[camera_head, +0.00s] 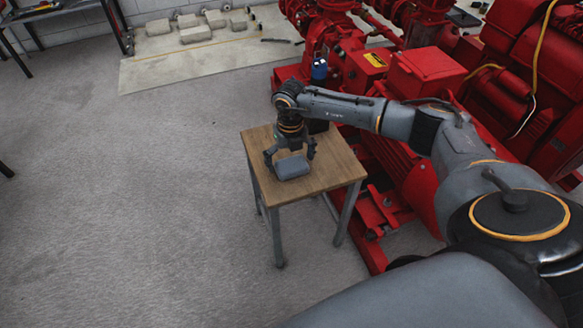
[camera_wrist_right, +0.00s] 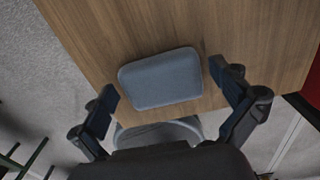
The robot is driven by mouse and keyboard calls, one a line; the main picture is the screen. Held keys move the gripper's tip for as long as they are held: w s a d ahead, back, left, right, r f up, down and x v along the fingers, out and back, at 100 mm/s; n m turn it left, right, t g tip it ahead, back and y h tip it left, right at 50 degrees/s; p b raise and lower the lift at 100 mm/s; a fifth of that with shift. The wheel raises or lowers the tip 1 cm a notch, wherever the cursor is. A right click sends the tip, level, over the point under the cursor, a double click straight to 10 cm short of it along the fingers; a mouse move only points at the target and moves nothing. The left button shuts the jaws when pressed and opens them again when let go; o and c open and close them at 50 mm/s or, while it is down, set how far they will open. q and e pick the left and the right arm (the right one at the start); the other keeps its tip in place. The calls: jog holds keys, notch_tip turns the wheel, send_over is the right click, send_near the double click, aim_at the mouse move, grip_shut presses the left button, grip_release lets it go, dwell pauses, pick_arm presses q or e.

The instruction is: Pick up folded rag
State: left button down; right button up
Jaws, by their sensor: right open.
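The folded rag (camera_head: 292,167) is a small grey-blue pad with rounded corners. It lies flat on a small wooden table (camera_head: 330,178) near the front edge. In the right wrist view the rag (camera_wrist_right: 161,78) lies just ahead of the fingertips, close to the left finger. My right gripper (camera_head: 291,158) hangs over the table above the rag, pointing down. In the right wrist view the right gripper (camera_wrist_right: 162,80) is open, one finger on each side of the rag, and holds nothing. My left gripper is not in view.
Large red pump machinery (camera_head: 400,150) stands right behind and beside the table. A blue-capped dark bottle (camera_head: 319,70) shows beyond my forearm. Several pale blocks (camera_head: 200,30) lie on a light floor patch at the back. The grey floor left of the table is clear.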

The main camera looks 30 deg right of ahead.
aim_at(291, 161)
jog(key=shift+c, duration=0.4)
jog(key=c, duration=0.9)
jog(key=shift+r, duration=0.1)
jog(key=shift+r, duration=0.5)
notch_tip(291, 161, up, 2)
jog(key=shift+r+p, duration=0.2)
jog(key=shift+p, duration=0.4)
jog(key=s+r+p, duration=0.1)
jog(key=s+r, duration=0.2)
jog(key=shift+r, duration=0.25)
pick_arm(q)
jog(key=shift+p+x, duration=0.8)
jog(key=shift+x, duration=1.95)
pick_arm(e)
jog(key=shift+s+a+r, duration=0.15)
jog(key=shift+s+r, duration=0.85)
jog(key=shift+s, duration=0.85)
jog(key=shift+s+a+r, duration=0.15)
jog(key=shift+s+r, duration=0.85)
jog(key=shift+s, duration=0.85)
jog(key=shift+s+a+r, duration=0.15)
jog(key=shift+s+r, duration=0.85)
jog(key=shift+s, duration=0.85)
